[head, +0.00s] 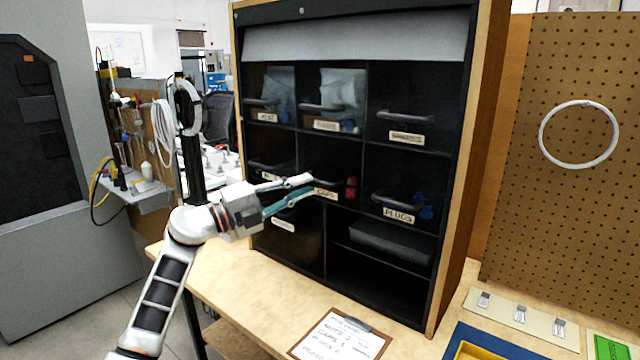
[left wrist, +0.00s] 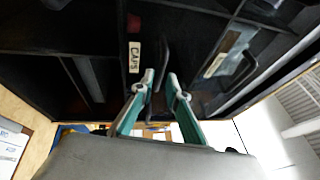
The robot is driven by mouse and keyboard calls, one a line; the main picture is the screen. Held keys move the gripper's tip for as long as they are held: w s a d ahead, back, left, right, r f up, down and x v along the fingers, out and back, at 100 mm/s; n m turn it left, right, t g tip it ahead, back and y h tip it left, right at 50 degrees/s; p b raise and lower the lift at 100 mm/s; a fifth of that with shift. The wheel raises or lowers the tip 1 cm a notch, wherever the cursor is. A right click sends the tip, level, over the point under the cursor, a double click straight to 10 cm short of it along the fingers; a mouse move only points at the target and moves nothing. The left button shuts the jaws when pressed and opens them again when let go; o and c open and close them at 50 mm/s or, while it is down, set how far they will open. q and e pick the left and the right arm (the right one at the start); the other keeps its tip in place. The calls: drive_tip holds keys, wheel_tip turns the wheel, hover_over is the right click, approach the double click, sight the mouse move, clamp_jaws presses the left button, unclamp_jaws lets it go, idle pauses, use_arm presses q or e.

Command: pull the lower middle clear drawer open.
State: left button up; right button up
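The lower middle clear drawer (head: 328,160) is in the middle of the cabinet's second row, above the bottom shelves. It looks shut, with red items (head: 351,188) inside. Its label (head: 326,194) is partly covered in the head view; the left wrist view shows the label CAPS (left wrist: 134,57). My left gripper (head: 310,184) is in front of this drawer, fingers pointing at it. In the left wrist view its fingertips (left wrist: 161,76) are apart, and the dark drawer handle (left wrist: 163,58) shows beyond and between them. I cannot tell whether they touch it. My right gripper is not in view.
Other clear drawers surround it, including the PLUGS drawer (head: 395,190) to the right. The wooden bench (head: 245,290) below carries a clipboard (head: 340,338) and a blue tray with a yellow bin (head: 480,350) at right. The cabinet's wooden side (head: 470,170) stands at right.

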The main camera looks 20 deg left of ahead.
sight(315, 181)
use_arm(q)
drive_tip(key=shift+x, duration=2.05)
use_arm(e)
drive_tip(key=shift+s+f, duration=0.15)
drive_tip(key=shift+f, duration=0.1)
